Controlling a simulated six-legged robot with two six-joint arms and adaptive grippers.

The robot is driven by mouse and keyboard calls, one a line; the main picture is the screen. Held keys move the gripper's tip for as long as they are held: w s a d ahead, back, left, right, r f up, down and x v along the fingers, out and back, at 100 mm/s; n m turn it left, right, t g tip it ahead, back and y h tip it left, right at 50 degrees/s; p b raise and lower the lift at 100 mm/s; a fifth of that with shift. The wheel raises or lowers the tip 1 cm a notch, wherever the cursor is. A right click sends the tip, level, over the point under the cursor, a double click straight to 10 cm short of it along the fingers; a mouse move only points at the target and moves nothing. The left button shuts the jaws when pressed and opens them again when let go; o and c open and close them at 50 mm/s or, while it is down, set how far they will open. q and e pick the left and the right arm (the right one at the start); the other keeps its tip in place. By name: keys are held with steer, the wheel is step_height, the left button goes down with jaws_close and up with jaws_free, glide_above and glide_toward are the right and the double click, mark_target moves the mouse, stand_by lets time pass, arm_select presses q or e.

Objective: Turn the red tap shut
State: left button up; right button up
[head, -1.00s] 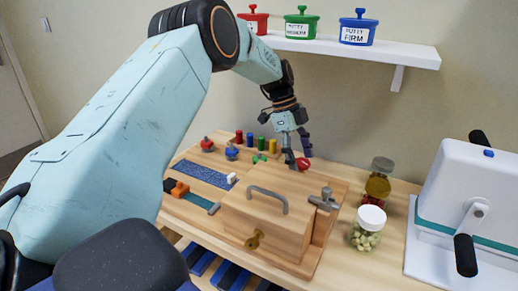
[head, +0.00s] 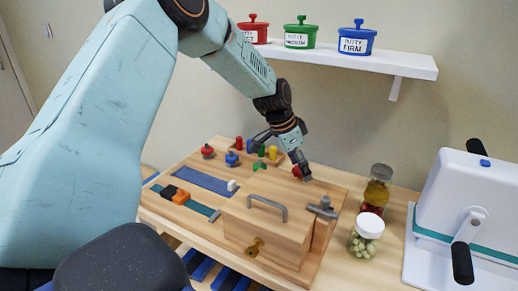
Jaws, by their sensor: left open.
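The red tap (head: 297,172) is at the right rear of the wooden activity board (head: 330,190), partly hidden behind a finger of my left gripper. My left gripper (head: 281,161) is open, with its fingers spread wide. One dark finger points left, above the coloured pegs. The other points down and overlaps the tap in the picture; whether it touches is unclear. Nothing shows held between the fingers. My right gripper is out of view.
A wooden box (head: 262,232) with a grey handle stands at the board's front. Red (head: 207,152) and blue (head: 232,159) knobs sit at the left. Jars (head: 366,232) and a white crank device (head: 470,205) stand right. A shelf (head: 350,60) with putty tubs hangs above.

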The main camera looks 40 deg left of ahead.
arm_select(q)
steer(key=n+p, duration=0.2)
steer(key=n+y+p, duration=0.1)
steer(key=n+p, duration=0.1)
steer(key=p, duration=0.1)
steer(key=shift+s+d+r+y, duration=0.1)
steer(key=shift+d+r+y, duration=0.05)
steer(key=shift+y, duration=0.15)
steer(key=shift+n, duration=0.6)
steer(key=shift+n+y+p, duration=0.3)
steer(key=shift+n+p, duration=0.05)
steer(key=shift+n, duration=0.05)
steer(key=shift+d+f+n+t+y, duration=0.1)
steer(key=shift+f+n+t+y, duration=0.15)
steer(key=shift+n, duration=0.35)
